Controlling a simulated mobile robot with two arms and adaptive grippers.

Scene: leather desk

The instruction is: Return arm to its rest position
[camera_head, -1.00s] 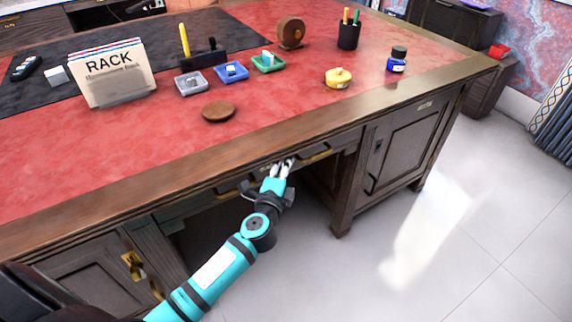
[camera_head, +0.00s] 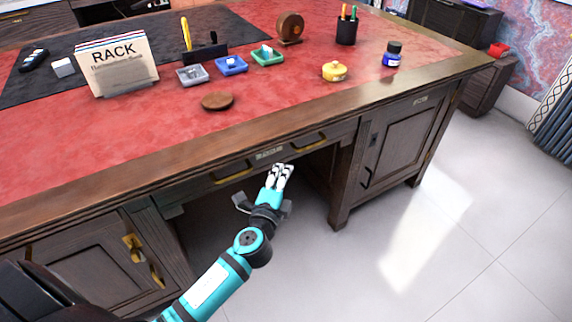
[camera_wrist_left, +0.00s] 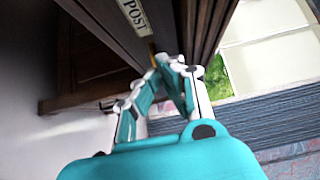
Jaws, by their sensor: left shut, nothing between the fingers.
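My left gripper (camera_head: 280,170) is in front of the desk's middle drawer (camera_head: 265,155), just below its front face and apart from it. Its fingers are together with nothing between them. The drawer looks shut and has brass handles to either side of the label. My right gripper is in neither view.
The red leather desk top (camera_head: 290,100) holds a rack of cards (camera_head: 117,65), small trays, a round brown coaster (camera_head: 217,101), a yellow pot (camera_head: 334,71), an ink bottle (camera_head: 392,54) and a pen cup (camera_head: 347,30). Open floor (camera_head: 420,240) lies to the right.

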